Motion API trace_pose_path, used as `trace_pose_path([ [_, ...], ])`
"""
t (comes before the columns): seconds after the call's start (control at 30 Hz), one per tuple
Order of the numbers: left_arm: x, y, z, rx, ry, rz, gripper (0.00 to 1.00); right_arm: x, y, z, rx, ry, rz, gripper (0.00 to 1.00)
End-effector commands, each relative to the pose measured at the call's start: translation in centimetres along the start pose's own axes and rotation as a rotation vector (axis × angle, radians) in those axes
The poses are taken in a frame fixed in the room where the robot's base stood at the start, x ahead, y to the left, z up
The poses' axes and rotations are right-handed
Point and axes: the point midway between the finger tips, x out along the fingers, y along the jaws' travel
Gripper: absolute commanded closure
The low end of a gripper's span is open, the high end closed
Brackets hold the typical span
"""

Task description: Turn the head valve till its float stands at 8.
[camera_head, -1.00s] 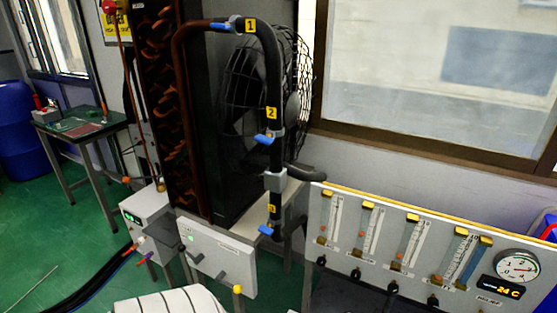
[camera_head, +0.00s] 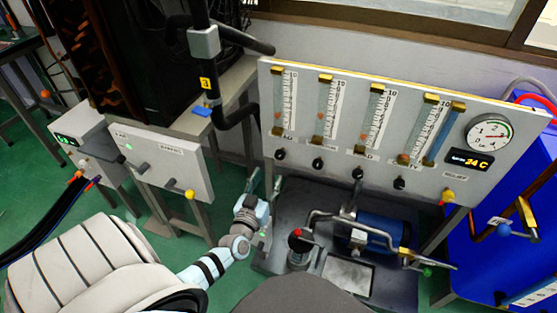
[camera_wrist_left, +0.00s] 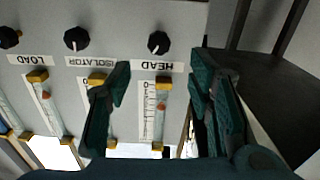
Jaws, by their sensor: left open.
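The head valve's black knob (camera_head: 279,155) is at the left end of the panel's lower row. In the left wrist view, upside down, the knob (camera_wrist_left: 158,42) sits by the HEAD label (camera_wrist_left: 158,65). Its flow tube (camera_head: 285,95) holds a small orange float (camera_wrist_left: 162,106) in the lower part of the scale, well under the 10 end; the exact reading is too small to tell. My left gripper (camera_head: 266,183) is open and empty, below and in front of the knob, apart from it. In the wrist view its fingers (camera_wrist_left: 160,75) stand either side of the tube. My right gripper is not in view.
Several other knobs, including the isolator knob (camera_wrist_left: 77,39), line the panel (camera_head: 262,95) beside the head valve. A pump with pipes (camera_head: 375,232) stands below. A black pipe with a blue-handled valve (camera_head: 203,110) hangs to the left. A round gauge (camera_head: 489,132) is at right.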

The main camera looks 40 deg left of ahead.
Motion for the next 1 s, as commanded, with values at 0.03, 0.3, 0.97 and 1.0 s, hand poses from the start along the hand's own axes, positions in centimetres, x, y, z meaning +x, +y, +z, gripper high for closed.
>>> trace_pose_path([
  [0.03,1.5,0.0,0.3,0.000,0.004,0.001,0.53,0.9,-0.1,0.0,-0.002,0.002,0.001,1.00],
  [0.3,8.4,0.1,0.6,0.000,-0.001,0.002,0.53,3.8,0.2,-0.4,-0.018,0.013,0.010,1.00],
  [0.97,10.1,0.2,0.2,0.000,-0.005,0.004,0.89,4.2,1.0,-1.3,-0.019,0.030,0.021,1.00],
  [1.0,10.1,0.2,0.2,0.000,-0.005,0.004,0.96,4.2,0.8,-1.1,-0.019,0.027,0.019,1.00],
])
